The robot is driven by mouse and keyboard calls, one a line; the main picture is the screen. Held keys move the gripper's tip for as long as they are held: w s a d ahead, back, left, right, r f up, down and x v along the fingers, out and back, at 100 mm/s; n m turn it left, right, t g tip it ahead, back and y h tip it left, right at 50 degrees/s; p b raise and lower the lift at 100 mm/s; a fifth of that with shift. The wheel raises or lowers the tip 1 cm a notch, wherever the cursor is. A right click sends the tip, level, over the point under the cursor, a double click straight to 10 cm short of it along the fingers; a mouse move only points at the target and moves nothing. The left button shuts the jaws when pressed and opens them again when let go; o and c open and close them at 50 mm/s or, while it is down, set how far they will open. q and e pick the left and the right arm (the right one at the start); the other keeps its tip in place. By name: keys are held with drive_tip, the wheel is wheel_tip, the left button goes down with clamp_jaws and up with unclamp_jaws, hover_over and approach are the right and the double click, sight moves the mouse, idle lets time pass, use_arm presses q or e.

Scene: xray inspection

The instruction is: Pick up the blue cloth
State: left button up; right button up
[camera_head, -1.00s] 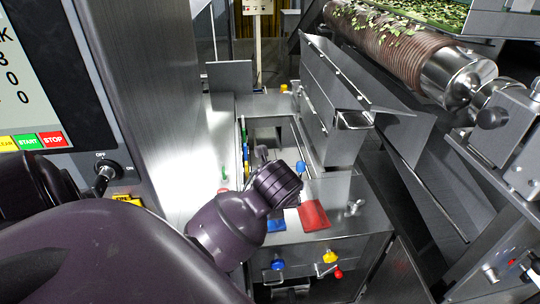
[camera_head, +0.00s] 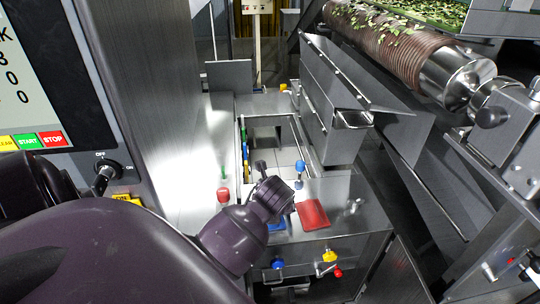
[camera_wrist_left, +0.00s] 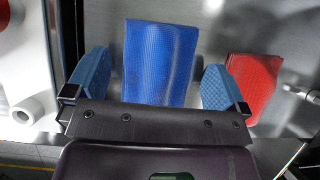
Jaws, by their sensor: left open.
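The blue cloth (camera_wrist_left: 160,60) lies flat on the metal surface in the left wrist view, between the two blue fingers of my left gripper (camera_wrist_left: 155,88). The gripper is open, with a gap between each finger and the cloth's sides. The cloth's near end is hidden behind the gripper body. In the head view only a small part of the blue cloth (camera_head: 277,226) shows beside my left wrist, which hides the rest and the fingers. My right gripper is not in view.
A red cloth (camera_head: 312,215) lies just right of the blue one, close to the right finger. A hopper-like metal housing (camera_head: 330,110) rises behind, and a control panel (camera_head: 40,85) stands at left.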

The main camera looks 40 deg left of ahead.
use_arm(q)
drive_tip(key=shift+c, duration=0.3)
drive_tip(key=c, duration=0.9)
drive_tip(key=shift+o, duration=0.2)
drive_tip(key=shift+r, duration=0.1)
